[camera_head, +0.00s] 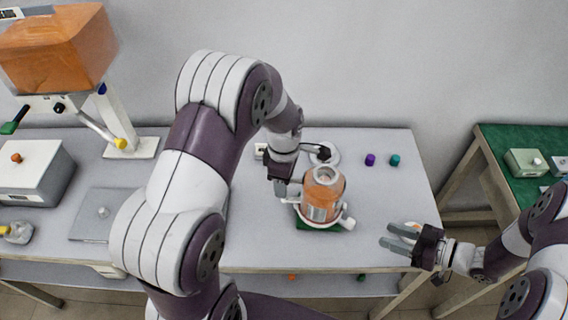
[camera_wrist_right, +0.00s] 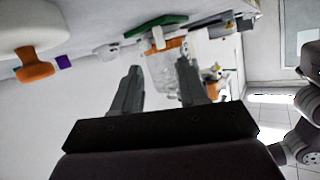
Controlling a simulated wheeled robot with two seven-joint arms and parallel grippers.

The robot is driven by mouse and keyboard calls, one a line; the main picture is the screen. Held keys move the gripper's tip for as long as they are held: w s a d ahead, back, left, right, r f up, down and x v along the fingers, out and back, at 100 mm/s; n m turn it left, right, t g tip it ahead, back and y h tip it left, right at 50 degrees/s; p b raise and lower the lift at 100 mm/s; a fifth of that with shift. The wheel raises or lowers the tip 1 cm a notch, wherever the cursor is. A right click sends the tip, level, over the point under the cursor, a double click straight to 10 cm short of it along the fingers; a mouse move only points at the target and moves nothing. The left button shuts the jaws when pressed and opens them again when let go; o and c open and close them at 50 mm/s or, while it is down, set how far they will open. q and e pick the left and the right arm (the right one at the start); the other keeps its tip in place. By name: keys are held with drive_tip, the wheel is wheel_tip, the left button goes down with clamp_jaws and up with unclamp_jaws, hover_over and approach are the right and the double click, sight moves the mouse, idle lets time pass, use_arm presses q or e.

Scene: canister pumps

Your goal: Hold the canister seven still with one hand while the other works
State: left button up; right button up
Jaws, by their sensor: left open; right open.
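The canister (camera_head: 323,198), orange with a clear lower part and a pale ring on top, stands upright on a white round base over a green mat (camera_head: 338,224). No number on it is readable. My left gripper (camera_head: 289,188) is open at the canister's left side; whether it touches cannot be told. My right gripper (camera_head: 402,238) is open and empty, to the right of the canister near the table's front edge. In the right wrist view the canister (camera_wrist_right: 165,70) shows beyond and between the open fingers (camera_wrist_right: 160,88), clear of them.
A purple peg (camera_head: 370,159) and a teal peg (camera_head: 395,160) stand at the back right of the table. A white disc with a dark knob (camera_head: 322,153) lies behind the canister. A green-topped table (camera_head: 510,135) stands at right.

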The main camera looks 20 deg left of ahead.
sight(354, 222)
use_arm(q)
wheel_tip(354, 222, down, 4)
drive_tip(key=shift+f, duration=0.1)
clamp_jaws()
use_arm(e)
drive_tip(key=shift+n+h, duration=0.3)
drive_tip(key=shift+n, duration=0.2)
drive_tip(key=x, duration=0.3)
drive_tip(key=r+x, duration=0.1)
drive_tip(key=x, duration=0.6)
drive_tip(key=shift+a+r, duration=0.15)
drive_tip(key=shift+a, duration=0.15)
clamp_jaws()
